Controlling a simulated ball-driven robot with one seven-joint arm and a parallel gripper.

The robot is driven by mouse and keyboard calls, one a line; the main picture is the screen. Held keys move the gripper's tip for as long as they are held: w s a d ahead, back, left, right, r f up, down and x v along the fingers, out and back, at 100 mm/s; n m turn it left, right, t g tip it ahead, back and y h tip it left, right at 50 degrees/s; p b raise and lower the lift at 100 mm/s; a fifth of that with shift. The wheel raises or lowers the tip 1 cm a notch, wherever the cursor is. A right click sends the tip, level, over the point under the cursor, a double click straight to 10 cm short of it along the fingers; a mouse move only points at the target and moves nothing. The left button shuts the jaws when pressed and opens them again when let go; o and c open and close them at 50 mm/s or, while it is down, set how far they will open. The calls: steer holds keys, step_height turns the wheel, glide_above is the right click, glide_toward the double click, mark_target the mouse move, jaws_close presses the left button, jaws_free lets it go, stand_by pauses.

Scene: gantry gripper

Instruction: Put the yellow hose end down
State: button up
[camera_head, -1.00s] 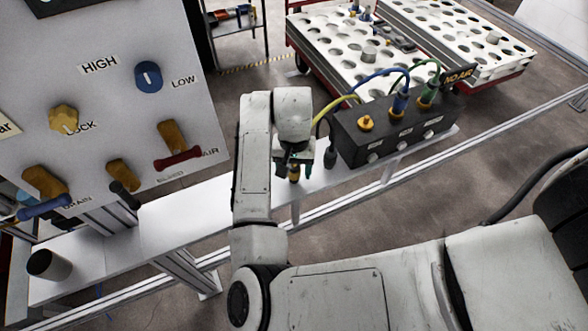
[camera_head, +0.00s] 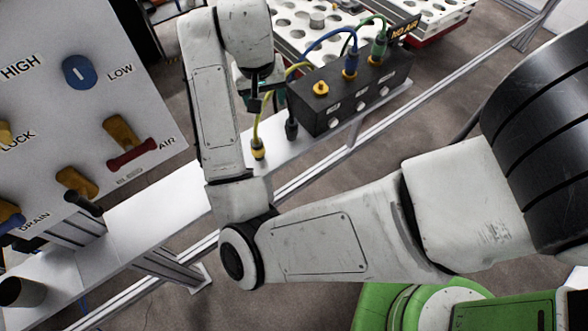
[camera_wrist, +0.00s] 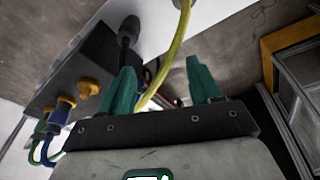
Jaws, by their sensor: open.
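The yellow hose end (camera_head: 257,150), a yellow fitting with a dark collar, stands on the white shelf (camera_head: 172,207) left of the black connector box. Its yellow hose (camera_head: 258,125) rises from it past my gripper. My gripper (camera_head: 266,102) is open and above the hose end, apart from it. In the wrist view, my gripper's teal fingers (camera_wrist: 161,72) are spread, with the yellow hose (camera_wrist: 174,52) running between and beyond them. The hose end is mostly out of the top of that view.
The black connector box (camera_head: 338,98) holds a blue plug (camera_head: 350,68), a green plug (camera_head: 379,50) and a yellow port (camera_head: 320,88). A dark plug (camera_head: 291,129) stands beside it. A panel with valve knobs (camera_head: 60,110) rises at left. A dark cup (camera_head: 20,292) is at lower left.

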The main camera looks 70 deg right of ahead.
steer(key=s+a+f+n+y, duration=0.2)
steer(key=s+a+f+n, duration=0.8)
steer(key=s+a+f, duration=0.5)
steer(key=shift+s+a+f+n, duration=0.15)
steer(key=shift+a+f+n, duration=0.25)
steer(key=shift+f, duration=0.3)
